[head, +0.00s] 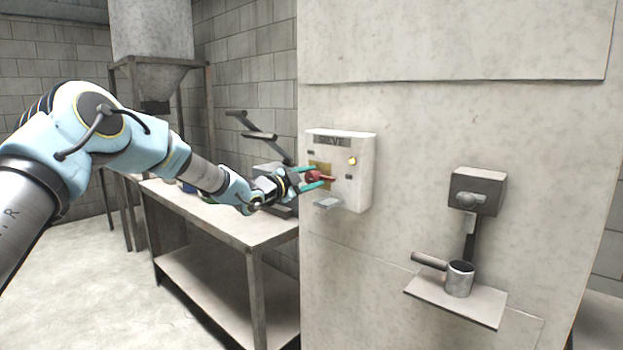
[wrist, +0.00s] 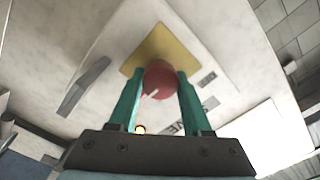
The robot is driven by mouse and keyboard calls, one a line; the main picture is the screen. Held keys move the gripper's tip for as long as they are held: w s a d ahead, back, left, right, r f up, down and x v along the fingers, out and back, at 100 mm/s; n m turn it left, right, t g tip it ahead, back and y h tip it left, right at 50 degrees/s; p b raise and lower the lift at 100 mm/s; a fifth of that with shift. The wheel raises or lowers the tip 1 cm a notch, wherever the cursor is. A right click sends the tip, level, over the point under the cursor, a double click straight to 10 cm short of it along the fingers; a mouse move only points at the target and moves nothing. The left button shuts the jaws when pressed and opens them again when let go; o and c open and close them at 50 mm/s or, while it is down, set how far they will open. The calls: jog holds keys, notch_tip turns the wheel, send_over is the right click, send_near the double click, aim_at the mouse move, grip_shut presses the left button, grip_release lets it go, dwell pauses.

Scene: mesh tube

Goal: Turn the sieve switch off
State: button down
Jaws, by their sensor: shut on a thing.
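The sieve switch box (head: 351,185) is a white box on the concrete wall, with the dark label SIEVE (head: 332,141) at its top. A red rotary knob (head: 314,177) sits on a yellow plate (head: 318,166) on its front. My gripper (head: 312,178) is at the knob, with its teal fingers on either side of it. In the wrist view the red knob (wrist: 160,80) lies between the two fingers, which are shut on it, and the yellow plate (wrist: 150,50) shows behind. A white mark shows on the knob. The fingers hide part of the knob.
A metal table (head: 235,220) stands left of the wall, with a lever device (head: 262,135) on it. Right of the box is a grey wall unit (head: 477,192) above a small shelf (head: 455,299) with a metal cup (head: 460,278). A hopper (head: 153,62) stands behind.

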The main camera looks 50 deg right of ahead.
jog(key=shift+n, duration=0.4)
jog(key=n, duration=0.3)
jog(key=shift+n, duration=0.4)
jog(key=n, duration=0.4)
jog(key=shift+w+r+n, duration=0.1)
jog(key=shift+n, duration=0.2)
jog(key=n+p, duration=0.1)
jog(key=n, duration=0.4)
jog(key=shift+w, duration=0.15)
jog(key=shift+n+p, duration=0.6)
jog(key=shift+n, duration=1.2)
jog(key=shift+c, duration=1.7)
grip_release()
